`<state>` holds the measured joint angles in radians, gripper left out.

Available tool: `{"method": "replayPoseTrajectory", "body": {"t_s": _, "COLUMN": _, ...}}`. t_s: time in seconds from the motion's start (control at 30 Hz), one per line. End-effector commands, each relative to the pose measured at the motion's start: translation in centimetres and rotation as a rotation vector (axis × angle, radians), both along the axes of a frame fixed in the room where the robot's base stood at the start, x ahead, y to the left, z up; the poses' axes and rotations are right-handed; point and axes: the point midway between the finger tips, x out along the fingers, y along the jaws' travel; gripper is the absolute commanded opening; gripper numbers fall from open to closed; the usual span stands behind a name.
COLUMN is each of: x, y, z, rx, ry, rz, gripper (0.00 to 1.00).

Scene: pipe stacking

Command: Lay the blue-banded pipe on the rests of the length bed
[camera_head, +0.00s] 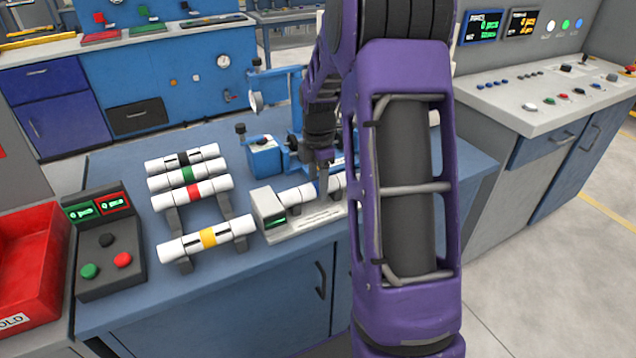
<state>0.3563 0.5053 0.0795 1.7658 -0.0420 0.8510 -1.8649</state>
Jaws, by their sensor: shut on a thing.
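The length bed (312,222) is a light grey unit on the blue bench, with a grey block and small green display at its left end. A white pipe (296,195) lies lengthwise over it, close above or on its rests; I cannot tell if it touches them. My gripper (323,187) points down and is shut on this pipe near its middle. The fingers cover most of the band, with a hint of blue showing, so I take it as the blue-banded pipe. My arm hides the pipe's right end and the bed's right part.
White pipes banded black (182,159), green (188,174), red (193,191) and yellow (207,238) lie on a rack left of the bed. A blue vise-like device (264,158) stands behind. A button box (108,250) and red bin (28,262) are at left.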

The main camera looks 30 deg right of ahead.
Motion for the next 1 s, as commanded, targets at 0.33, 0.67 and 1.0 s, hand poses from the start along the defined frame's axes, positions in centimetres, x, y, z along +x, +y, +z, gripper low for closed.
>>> {"method": "replayPoseTrajectory", "body": {"t_s": 0.33, "x": 0.0, "y": 0.0, "z": 0.0, "rx": 0.000, "ry": 0.000, "rz": 0.000, "gripper": 0.83}}
{"method": "replayPoseTrajectory", "body": {"t_s": 0.67, "x": 0.0, "y": 0.0, "z": 1.2, "rx": -0.001, "ry": -0.002, "rz": 0.000, "gripper": 0.83}}
{"method": "replayPoseTrajectory", "body": {"t_s": 1.0, "x": -0.1, "y": -0.1, "z": 8.9, "rx": -0.002, "ry": -0.005, "rz": -0.001, "gripper": 0.83}}
